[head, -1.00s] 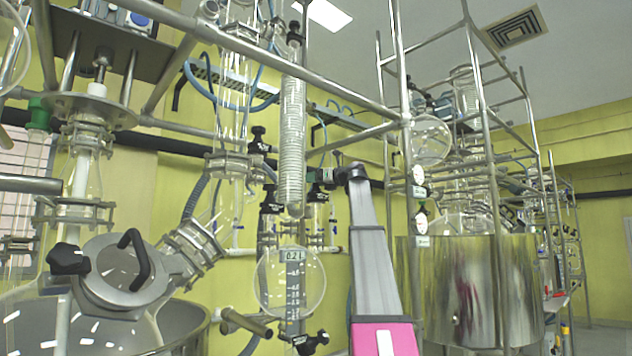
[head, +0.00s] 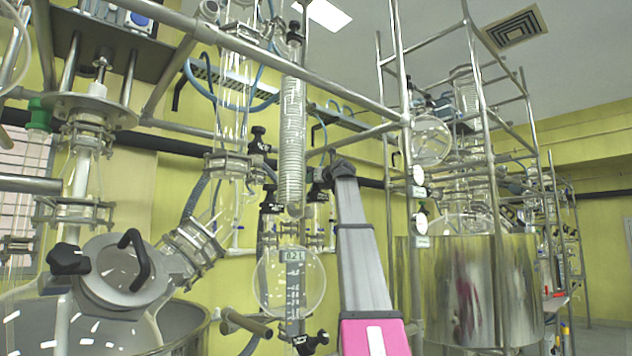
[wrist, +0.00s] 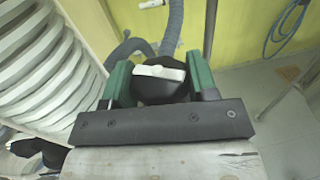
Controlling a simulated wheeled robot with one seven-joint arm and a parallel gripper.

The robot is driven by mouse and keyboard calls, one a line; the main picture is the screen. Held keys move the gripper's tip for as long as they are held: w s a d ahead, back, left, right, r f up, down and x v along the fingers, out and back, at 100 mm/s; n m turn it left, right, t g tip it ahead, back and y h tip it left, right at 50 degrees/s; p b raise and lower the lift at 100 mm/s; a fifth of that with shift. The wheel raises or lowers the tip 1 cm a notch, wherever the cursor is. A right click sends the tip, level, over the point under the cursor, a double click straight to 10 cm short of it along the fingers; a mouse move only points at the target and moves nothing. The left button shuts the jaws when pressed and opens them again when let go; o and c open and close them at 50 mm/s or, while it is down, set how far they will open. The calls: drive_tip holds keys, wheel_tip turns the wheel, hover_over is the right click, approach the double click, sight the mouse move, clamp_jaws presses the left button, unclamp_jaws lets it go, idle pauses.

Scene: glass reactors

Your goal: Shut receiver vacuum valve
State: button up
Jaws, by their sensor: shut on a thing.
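In the wrist view a black valve knob (wrist: 160,90) with a white bar across its top sits between the two green fingers of my gripper (wrist: 160,82). The fingers are closed on the knob's sides, and the white bar lies nearly level across the picture. In the head view my gripper (head: 326,174) is at the end of my grey and pink arm, just right of the coiled glass condenser (head: 291,130). The knob is hard to make out there. The round glass receiver (head: 290,283) with a printed scale hangs below the condenser.
The white coil also fills the left of the wrist view (wrist: 40,75), close beside the gripper. Grey hose (wrist: 172,25) runs behind the knob. Metal frame posts (head: 400,90) and a steel vessel (head: 470,290) stand right of my arm. Floor shows at the wrist view's right.

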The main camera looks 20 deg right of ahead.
drive_tip(key=shift+m+h, duration=1.8)
drive_tip(key=shift+h, duration=1)
drive_tip(key=o, duration=0.7)
